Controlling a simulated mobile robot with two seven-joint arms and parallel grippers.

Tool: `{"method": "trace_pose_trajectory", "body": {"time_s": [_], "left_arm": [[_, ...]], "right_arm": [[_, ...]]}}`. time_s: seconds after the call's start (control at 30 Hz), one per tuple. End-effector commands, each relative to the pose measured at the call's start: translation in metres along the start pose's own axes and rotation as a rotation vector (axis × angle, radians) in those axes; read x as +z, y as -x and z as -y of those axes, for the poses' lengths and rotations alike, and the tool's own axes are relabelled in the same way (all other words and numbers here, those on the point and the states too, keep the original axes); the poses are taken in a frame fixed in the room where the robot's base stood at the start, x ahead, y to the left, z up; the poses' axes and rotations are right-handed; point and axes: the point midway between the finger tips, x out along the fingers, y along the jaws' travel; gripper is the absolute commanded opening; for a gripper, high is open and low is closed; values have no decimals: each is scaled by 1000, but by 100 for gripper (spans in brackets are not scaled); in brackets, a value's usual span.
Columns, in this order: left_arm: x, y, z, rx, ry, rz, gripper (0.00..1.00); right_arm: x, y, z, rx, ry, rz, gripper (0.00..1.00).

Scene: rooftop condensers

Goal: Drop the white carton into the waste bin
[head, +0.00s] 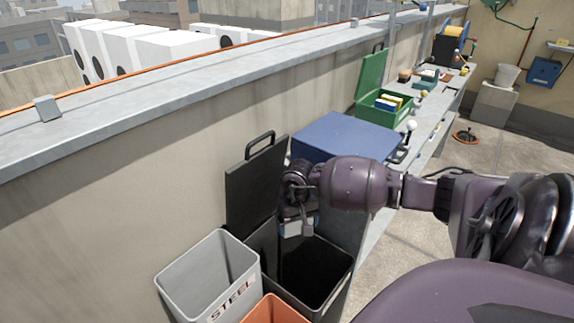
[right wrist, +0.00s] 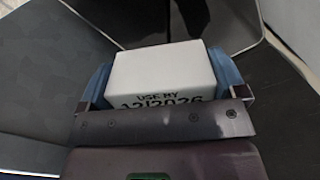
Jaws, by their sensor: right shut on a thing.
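My right gripper (head: 298,228) points down over the mouth of a black bin (head: 314,274) in the head view. The bin's lid (head: 256,188) stands open against the wall side. In the right wrist view the white carton (right wrist: 162,76), printed "USE BY 12/2026", sits between the blue-padded fingers of my right gripper (right wrist: 165,88), which is shut on it. Dark bin panels show around and beyond the carton. In the head view the carton is mostly hidden by my gripper. My left gripper is not in view.
A grey bin (head: 208,277) labelled "STEEL" and an orange bin (head: 276,310) stand beside the black bin. Behind is a bench (head: 424,128) with a blue box (head: 345,137) and an open green toolbox (head: 383,100). The parapet wall (head: 110,225) runs along the left.

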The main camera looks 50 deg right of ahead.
Motion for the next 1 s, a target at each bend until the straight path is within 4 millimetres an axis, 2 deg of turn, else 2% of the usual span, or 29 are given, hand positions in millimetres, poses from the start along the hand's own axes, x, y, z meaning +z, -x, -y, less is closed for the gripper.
{"method": "trace_pose_trajectory", "body": {"time_s": [0.13,0.4,0.6,1.0], "left_arm": [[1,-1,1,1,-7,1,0],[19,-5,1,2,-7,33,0],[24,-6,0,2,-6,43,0],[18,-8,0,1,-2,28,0]], "right_arm": [[0,-10,-1,0,-3,3,67],[1,-40,-1,1,-3,6,67],[0,-54,-1,0,-2,3,67],[0,-59,-1,0,-1,-1,67]]}}
